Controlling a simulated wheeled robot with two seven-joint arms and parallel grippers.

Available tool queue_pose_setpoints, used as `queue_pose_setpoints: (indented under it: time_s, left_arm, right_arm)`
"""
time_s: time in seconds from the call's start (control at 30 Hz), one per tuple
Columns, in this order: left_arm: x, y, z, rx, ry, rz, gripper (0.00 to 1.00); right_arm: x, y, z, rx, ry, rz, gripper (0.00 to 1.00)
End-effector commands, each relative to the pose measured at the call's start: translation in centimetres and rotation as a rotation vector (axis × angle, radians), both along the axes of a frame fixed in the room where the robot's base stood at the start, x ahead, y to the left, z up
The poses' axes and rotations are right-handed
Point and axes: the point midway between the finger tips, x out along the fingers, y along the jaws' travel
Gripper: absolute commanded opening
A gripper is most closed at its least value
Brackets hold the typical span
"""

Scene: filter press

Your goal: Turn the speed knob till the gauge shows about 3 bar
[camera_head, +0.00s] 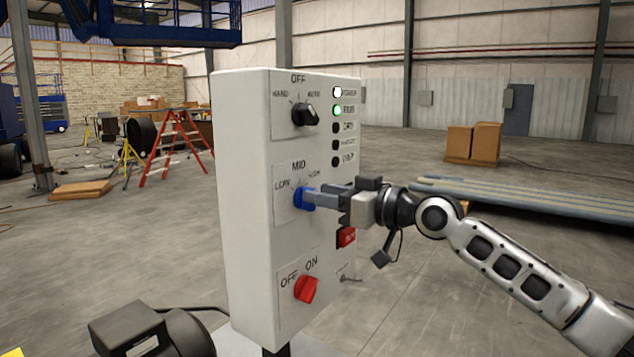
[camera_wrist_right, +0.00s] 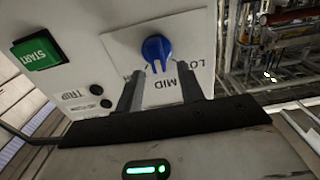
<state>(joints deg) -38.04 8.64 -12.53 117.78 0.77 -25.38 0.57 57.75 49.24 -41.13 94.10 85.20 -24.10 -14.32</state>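The blue speed knob (camera_head: 303,199) is on the middle plate of a pale control box (camera_head: 245,190), between LOW and HIGH with MID above. In the right wrist view, upside down, the knob (camera_wrist_right: 157,50) has its ridge towards the MID label. My right gripper (camera_head: 309,193) reaches it from the right. In the wrist view the fingers of my right gripper (camera_wrist_right: 160,80) are apart, one each side, tips just short of or beside the knob; contact cannot be told. No gauge is in view. My left gripper is not in view.
A black selector (camera_head: 305,115) is above and a red OFF/ON switch (camera_head: 306,289) below. A white lamp (camera_head: 337,92) and a green lamp (camera_head: 337,111) are lit. A red button (camera_head: 346,237) is under my gripper; a green START button (camera_wrist_right: 38,52) shows in the wrist view.

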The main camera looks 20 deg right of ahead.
Motion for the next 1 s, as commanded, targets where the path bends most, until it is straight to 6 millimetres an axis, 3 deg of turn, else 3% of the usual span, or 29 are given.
queue_pose_setpoints:
  time_s: [0.2,0.5,0.53,0.67,1.0]
  left_arm:
    - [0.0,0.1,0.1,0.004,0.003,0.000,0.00]
    - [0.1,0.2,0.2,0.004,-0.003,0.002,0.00]
    - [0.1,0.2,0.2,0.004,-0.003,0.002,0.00]
    - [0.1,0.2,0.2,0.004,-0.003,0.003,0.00]
    - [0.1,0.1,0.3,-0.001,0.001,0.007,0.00]
  right_arm:
    - [1.6,1.2,0.1,0.001,-0.001,-0.001,0.38]
    - [1.8,1.3,0.0,0.000,-0.001,-0.001,0.38]
    - [1.8,1.3,0.0,0.000,-0.001,-0.001,0.35]
    - [1.8,1.3,-0.1,-0.001,-0.001,-0.001,0.00]
    - [1.8,1.3,-0.1,0.013,0.013,-0.001,0.00]
